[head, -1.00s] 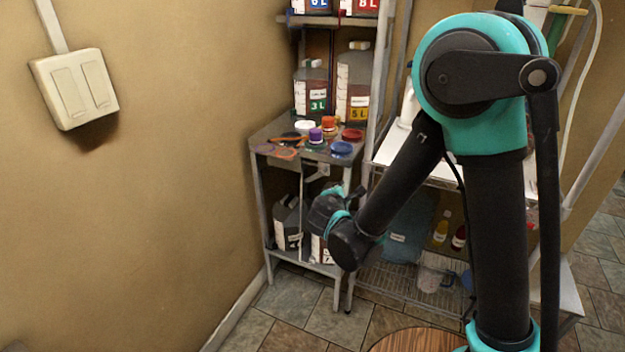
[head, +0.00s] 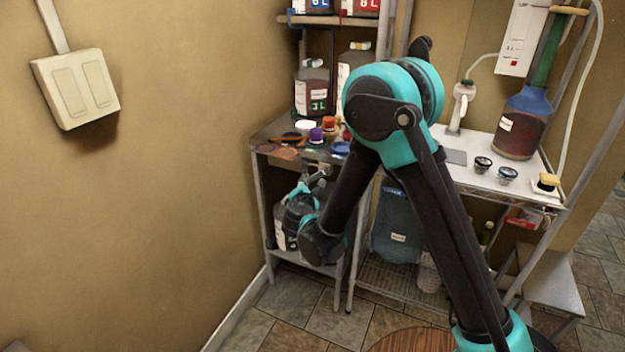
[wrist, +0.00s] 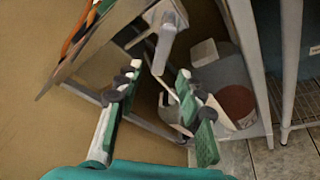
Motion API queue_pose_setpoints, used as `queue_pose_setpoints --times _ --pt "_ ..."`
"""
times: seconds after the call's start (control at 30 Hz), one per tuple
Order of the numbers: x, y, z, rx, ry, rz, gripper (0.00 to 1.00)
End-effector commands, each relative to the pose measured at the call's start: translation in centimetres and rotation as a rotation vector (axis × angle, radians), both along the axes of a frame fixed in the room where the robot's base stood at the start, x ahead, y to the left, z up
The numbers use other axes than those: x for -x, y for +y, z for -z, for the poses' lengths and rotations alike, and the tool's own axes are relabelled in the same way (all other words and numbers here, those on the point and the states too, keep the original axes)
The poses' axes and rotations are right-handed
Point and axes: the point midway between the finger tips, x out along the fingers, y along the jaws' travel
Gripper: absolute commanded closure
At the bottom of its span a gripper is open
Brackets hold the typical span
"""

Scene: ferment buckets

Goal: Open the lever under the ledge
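The lever (wrist: 166,35) looks like a grey-white piece hanging beneath the ledge (wrist: 98,42) in the wrist view. It tilts in the picture and lies just beyond my fingertips. In the head view a small pale part of it (head: 319,171) shows below the ledge's front edge, partly behind my gripper. My gripper (wrist: 160,72) is open, with one finger on each side and the lever's lower end roughly in line with the gap. I cannot tell whether a fingertip touches it. In the head view my gripper (head: 304,187) is under the ledge, in front of a jug.
A dark jug (head: 290,222) stands on the lower shelf; clear and reddish containers (wrist: 235,100) show right of my fingers. Colored caps (head: 316,135) lie on the ledge. The wall is close on the left. A wire rack (head: 400,290) stands at right.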

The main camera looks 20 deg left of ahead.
Motion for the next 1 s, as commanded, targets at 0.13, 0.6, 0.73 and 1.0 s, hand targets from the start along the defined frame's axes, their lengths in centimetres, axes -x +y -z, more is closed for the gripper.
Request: queue_pose_setpoints --times 0.13,0.6,0.73,1.0 --pt "-2.8 0.6 0.8 0.000 -0.001 0.002 0.62" --pt "-6.8 1.5 1.8 0.000 0.000 0.000 0.62" --pt "-6.9 1.6 1.8 0.000 0.001 -0.001 0.62" --pt "-6.8 1.6 1.8 0.000 0.001 -0.001 0.84"
